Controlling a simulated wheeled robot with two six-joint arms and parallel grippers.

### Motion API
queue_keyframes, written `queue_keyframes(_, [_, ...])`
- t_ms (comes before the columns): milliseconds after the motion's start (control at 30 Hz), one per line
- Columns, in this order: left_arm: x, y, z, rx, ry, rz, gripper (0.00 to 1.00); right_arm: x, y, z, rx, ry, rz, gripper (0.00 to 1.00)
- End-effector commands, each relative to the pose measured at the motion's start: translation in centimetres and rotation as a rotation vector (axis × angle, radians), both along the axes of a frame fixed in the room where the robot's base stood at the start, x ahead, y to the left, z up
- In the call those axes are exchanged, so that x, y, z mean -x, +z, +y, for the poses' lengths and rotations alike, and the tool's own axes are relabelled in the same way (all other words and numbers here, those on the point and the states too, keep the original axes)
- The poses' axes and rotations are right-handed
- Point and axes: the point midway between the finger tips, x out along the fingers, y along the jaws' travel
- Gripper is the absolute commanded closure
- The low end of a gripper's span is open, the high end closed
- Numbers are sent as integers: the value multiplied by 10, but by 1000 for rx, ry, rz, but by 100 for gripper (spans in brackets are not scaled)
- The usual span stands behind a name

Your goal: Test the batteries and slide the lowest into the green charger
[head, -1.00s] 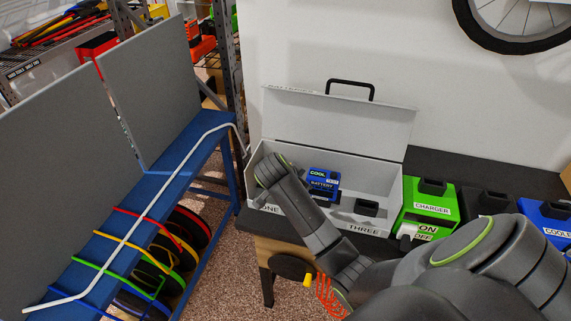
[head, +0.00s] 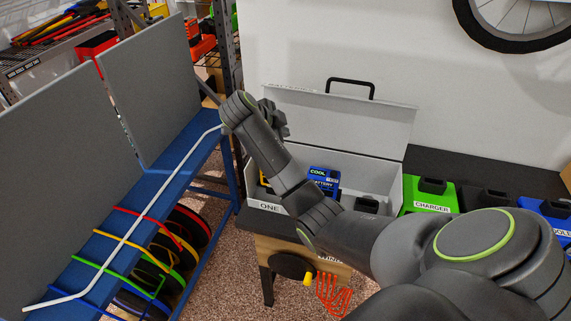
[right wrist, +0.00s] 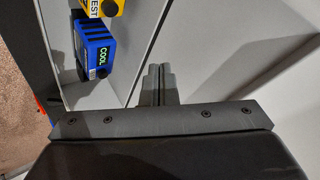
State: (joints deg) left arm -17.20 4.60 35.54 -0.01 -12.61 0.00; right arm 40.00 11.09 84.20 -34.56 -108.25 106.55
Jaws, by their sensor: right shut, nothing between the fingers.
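My right gripper (head: 280,122) is shut and empty, raised above the left part of the open grey case (head: 378,208). Its closed fingers also show in the right wrist view (right wrist: 158,84). A blue battery (head: 323,178) with COOL on its front stands in the case; in the right wrist view the blue battery (right wrist: 94,48) shows COOL in green letters. A yellow battery (right wrist: 103,6) with a TEST label is cut off at the top there; only a sliver shows in the head view (head: 264,181). The green charger (head: 429,196) stands right of the case. My left gripper is out of view.
A black charger (head: 487,200) and a blue charger (head: 548,225) stand right of the green one on the dark bench. My right arm hides part of the case front and bench. A blue rack (head: 172,170) with grey panels stands at left. The case lid (head: 350,123) is up.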

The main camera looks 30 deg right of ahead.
Motion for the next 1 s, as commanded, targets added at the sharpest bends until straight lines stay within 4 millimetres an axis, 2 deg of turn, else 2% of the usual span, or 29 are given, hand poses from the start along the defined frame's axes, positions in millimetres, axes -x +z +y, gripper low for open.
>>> queue_keyframes(500, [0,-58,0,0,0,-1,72,1,-66,0,-1,1,2,100])
queue_keyframes(600, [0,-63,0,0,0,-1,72,1,-76,0,0,1,3,100])
queue_keyframes(767, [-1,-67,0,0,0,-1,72,0,-85,0,0,1,2,100])
queue_keyframes(1000, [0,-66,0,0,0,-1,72,0,-85,0,-1,1,0,100])
